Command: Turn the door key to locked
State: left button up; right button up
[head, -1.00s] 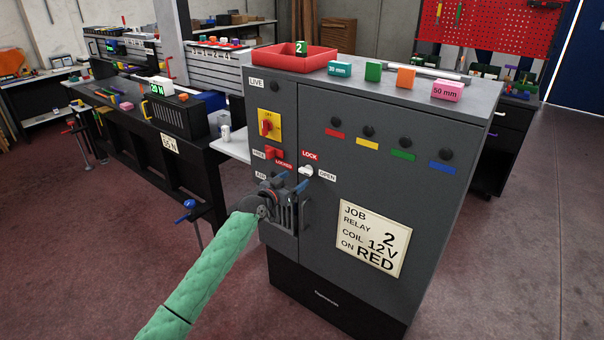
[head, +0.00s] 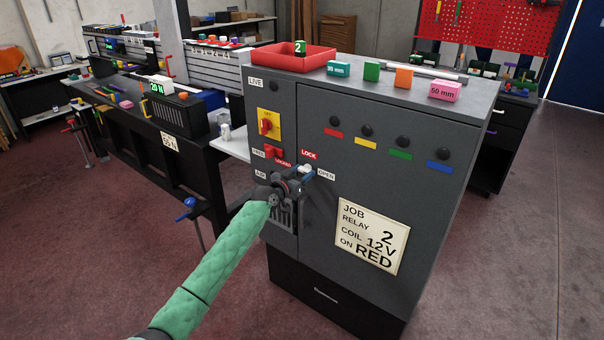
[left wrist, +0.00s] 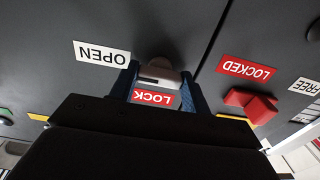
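The door key is a small pale grey-white handle (left wrist: 160,76) on the dark grey cabinet door, between a red LOCK label (left wrist: 152,98) and a white OPEN label (left wrist: 102,54). In the head view the key (head: 305,169) is partly hidden by my left gripper (head: 300,175). The key's bar lies roughly level, towards the OPEN label rather than up at LOCK. My left gripper's blue fingers (left wrist: 157,84) are apart, one on each side of the key, very close to it; contact cannot be told. My right gripper is in no view.
A red FREE/LOCKED switch (head: 273,153) and a yellow-backed red rotary switch (head: 267,124) sit left of the key. A vent handle area lies below. The cabinet (head: 440,118) carries a red tray (head: 265,58) and several blocks on top. A long bench (head: 180,150) stands to the left.

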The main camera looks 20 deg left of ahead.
pick_arm(q)
jog(key=shift+n, duration=0.4)
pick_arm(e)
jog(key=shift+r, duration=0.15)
pick_arm(q)
jog(key=shift+o, duration=0.2)
jog(key=n, duration=0.3)
jog(key=shift+n, duration=2.2)
jog(key=n, duration=0.2)
jog(key=shift+r+n, duration=0.1)
jog(key=shift+n, duration=0.3)
jog(key=n+p, duration=0.2)
jog(key=n, duration=0.4)
jog(key=shift+a+p, duration=0.1)
jog(key=shift+p, duration=0.2)
jog(key=shift+n, duration=0.6)
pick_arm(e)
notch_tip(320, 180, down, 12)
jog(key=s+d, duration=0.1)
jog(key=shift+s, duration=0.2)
